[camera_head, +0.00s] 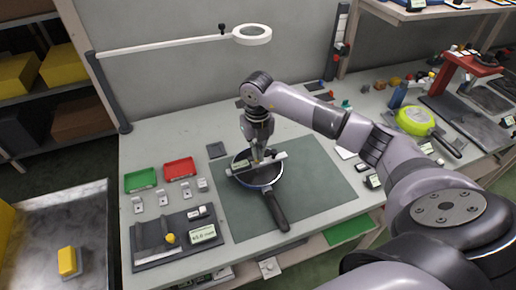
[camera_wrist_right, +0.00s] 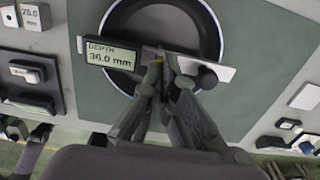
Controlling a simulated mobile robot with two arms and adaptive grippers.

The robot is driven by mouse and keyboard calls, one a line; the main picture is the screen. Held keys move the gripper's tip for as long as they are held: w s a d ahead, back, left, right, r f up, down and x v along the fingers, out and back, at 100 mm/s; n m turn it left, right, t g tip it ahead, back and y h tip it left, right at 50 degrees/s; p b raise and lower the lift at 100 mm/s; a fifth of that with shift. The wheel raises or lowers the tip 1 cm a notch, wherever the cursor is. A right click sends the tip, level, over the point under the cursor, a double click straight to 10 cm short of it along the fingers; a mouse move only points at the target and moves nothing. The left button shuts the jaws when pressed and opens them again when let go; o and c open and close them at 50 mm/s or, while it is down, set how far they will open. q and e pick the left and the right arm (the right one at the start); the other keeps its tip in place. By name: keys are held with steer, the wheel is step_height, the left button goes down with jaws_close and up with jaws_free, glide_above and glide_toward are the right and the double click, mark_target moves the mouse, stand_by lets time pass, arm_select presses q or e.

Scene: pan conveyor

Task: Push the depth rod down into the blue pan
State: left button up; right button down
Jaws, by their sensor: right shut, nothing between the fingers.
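The blue pan (camera_head: 267,183) rests on the dark green mat, its black handle (camera_head: 276,210) toward the front. In the right wrist view its dark inside and pale rim (camera_wrist_right: 212,25) show. A depth gauge lies across the pan's rim as a light bar (camera_wrist_right: 215,68); its display (camera_wrist_right: 110,56) reads DEPTH 36.0 mm. My right gripper (camera_head: 257,160) is over the middle of the gauge, fingers pointing down. In the right wrist view its fingertips (camera_wrist_right: 162,85) are shut at a small yellowish part by the bar. The rod below is hidden. My left gripper is not in view.
A green tray (camera_head: 141,180) and a red tray (camera_head: 179,168) stand left of the mat. A dark board (camera_head: 177,238) with a 45.0 mm-like display lies at front left. A lime pan (camera_head: 415,120) stands at right. A ring lamp (camera_head: 252,34) hangs above. The mat's right side is clear.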

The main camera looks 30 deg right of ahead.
steer(key=shift+r, duration=0.1)
step_height(320, 180, up, 9)
steer(key=p, duration=0.6)
stand_by(0.3)
stand_by(0.4)
